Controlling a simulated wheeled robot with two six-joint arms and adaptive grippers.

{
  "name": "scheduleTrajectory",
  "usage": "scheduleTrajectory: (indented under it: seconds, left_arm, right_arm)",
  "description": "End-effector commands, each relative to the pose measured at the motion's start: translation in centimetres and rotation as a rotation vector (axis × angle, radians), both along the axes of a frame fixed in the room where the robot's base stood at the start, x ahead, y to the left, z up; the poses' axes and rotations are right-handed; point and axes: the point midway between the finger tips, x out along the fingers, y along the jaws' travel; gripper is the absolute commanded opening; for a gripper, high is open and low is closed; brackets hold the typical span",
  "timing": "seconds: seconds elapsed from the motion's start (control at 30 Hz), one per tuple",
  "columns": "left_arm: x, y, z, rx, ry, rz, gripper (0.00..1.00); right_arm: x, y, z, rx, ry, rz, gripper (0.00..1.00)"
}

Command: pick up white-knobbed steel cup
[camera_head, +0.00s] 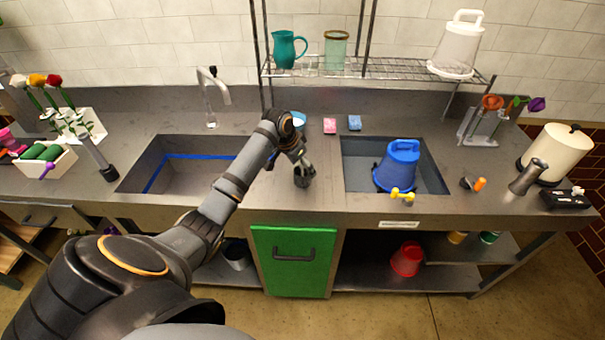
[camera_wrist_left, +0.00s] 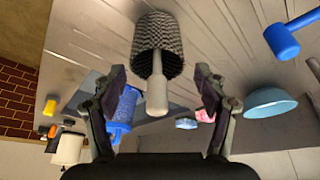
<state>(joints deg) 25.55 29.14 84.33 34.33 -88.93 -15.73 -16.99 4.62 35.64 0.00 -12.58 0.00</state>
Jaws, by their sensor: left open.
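The steel cup (camera_wrist_left: 158,35) has a dark, ribbed surface and a pale knob (camera_wrist_left: 157,94) sticking out of it towards my camera in the left wrist view. In the head view the cup (camera_head: 304,179) is a small dark shape on the counter strip between the two sinks, partly covered by my gripper. My left gripper (camera_head: 301,160) is right over the cup. In the left wrist view its open fingers (camera_wrist_left: 160,92) lie on either side of the knob, with gaps showing on both sides. My right gripper is in neither view.
A blue bucket (camera_head: 400,168) stands in the right sink. A pink sponge (camera_head: 330,126), a blue sponge (camera_head: 354,123) and a light-blue bowl (camera_head: 299,119) are behind the gripper. The left sink (camera_head: 160,172) is partly behind my arm. A wire shelf (camera_head: 385,70) stands at the back.

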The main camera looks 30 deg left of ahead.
Motion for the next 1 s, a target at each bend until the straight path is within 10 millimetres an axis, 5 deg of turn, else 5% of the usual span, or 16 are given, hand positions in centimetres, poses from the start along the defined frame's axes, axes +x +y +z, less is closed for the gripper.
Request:
scheduleTrajectory:
  seconds: [0.2,0.47,0.83,1.0]
  left_arm:
    - [1.2,-0.6,-2.9,-0.001,0.002,0.001,0.73]
    - [1.3,-0.6,-3.3,0.001,0.001,-0.001,0.73]
    - [1.3,-0.6,-3.2,0.000,0.001,0.000,0.22]
    - [1.3,-0.6,-3.2,0.000,0.001,0.000,0.19]
  right_arm:
    - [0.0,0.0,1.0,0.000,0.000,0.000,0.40]
    - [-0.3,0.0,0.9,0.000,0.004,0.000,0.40]
    - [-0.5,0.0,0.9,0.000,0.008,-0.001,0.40]
    - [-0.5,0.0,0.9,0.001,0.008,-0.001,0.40]
